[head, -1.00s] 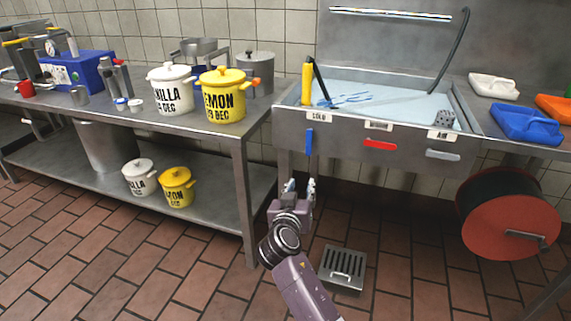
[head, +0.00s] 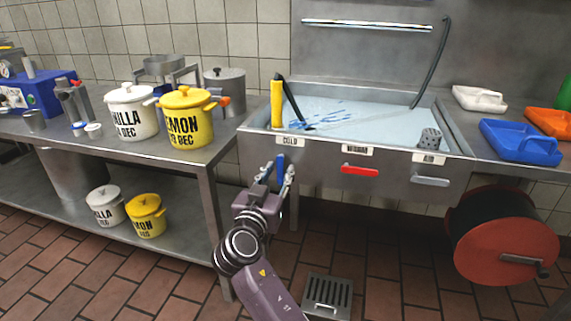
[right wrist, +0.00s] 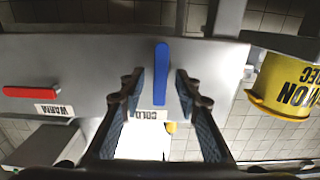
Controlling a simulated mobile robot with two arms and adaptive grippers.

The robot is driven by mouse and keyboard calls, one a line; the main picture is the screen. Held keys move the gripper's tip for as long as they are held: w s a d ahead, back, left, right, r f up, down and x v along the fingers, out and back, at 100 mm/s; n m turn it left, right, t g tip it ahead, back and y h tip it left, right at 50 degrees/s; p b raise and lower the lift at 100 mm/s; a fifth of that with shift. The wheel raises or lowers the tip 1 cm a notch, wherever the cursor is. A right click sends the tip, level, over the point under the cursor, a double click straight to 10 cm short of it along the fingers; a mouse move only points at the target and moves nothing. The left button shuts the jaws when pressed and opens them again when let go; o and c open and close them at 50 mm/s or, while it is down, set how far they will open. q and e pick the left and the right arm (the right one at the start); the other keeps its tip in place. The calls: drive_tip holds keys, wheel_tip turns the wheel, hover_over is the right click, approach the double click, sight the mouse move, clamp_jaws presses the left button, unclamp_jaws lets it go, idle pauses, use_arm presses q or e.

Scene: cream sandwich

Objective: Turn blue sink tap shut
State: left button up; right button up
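The blue tap handle (head: 281,166) hangs straight down on the sink's front panel below the COLD label (head: 290,140). In the right wrist view the blue handle (right wrist: 162,72) stands lengthwise between my spread fingers. My right gripper (head: 276,177) is open, its fingertips on either side of the handle in the head view; I cannot tell if they touch it. It also shows open and empty in the right wrist view (right wrist: 160,85). The sink (head: 360,115) holds bluish water with a blue streak. My left gripper is not in view.
A red handle (head: 360,170) and a grey handle (head: 430,180) sit to the right on the same panel. A steel table (head: 190,158) with lemon (head: 185,115) and vanilla pots stands left. A red hose reel (head: 505,240) is at right.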

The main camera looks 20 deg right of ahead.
drive_tip(key=shift+w, duration=0.15)
drive_tip(key=shift+c, duration=0.7)
clamp_jaws()
